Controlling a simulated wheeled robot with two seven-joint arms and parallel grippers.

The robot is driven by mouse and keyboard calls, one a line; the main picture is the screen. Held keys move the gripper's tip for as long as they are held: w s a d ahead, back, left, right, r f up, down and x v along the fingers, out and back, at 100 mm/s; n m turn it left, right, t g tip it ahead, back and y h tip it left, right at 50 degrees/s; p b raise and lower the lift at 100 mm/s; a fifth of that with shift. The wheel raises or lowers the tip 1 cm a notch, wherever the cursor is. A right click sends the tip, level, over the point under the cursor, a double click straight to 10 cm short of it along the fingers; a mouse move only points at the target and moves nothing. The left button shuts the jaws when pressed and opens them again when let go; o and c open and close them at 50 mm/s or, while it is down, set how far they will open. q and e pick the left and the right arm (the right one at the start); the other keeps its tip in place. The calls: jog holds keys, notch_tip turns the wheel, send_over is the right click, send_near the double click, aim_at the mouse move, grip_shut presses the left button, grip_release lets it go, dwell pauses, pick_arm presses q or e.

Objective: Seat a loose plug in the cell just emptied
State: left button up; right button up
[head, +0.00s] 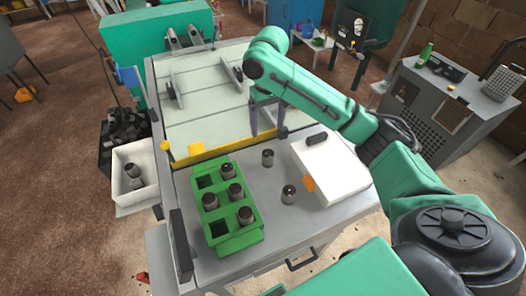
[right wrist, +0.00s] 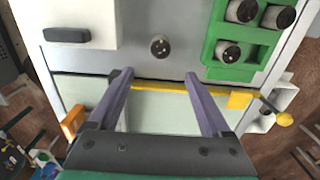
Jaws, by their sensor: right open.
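A green rack (head: 247,239) with two columns of cells stands on the grey worktop; it also shows in the right wrist view (right wrist: 210,45). Its right column holds dark-topped metal plugs. Two loose plugs stand upright right of the rack: a farther one (head: 267,158) and a nearer one (head: 289,195). One loose plug (right wrist: 160,46) shows ahead of my fingertips in the right wrist view. My right gripper (head: 268,132) is open and empty beyond the loose plugs. My left gripper is out of view.
A white box (head: 345,178) with a black bar sits right of the loose plugs. A yellow strip (head: 208,155) separates the worktop from the pale panelled surface beyond. A white bin (head: 133,197) holding plugs stands left. The worktop between rack and box is otherwise clear.

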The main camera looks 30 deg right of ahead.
jog(key=p, duration=0.1)
send_over(268, 153)
jog(key=f, duration=0.5)
jog(key=shift+s+d, duration=0.1)
jog(key=shift+s, duration=0.15)
jog(key=f+p, duration=0.1)
jog(key=f, duration=0.2)
jog(key=f+p, duration=0.1)
jog(key=f, duration=0.1)
jog(key=shift+w+f+p, duration=0.3)
jog(key=shift+f, duration=0.05)
jog(key=shift+s+f, duration=0.1)
jog(key=shift+f, duration=0.05)
jog(key=shift+c, duration=0.9)
grip_shut()
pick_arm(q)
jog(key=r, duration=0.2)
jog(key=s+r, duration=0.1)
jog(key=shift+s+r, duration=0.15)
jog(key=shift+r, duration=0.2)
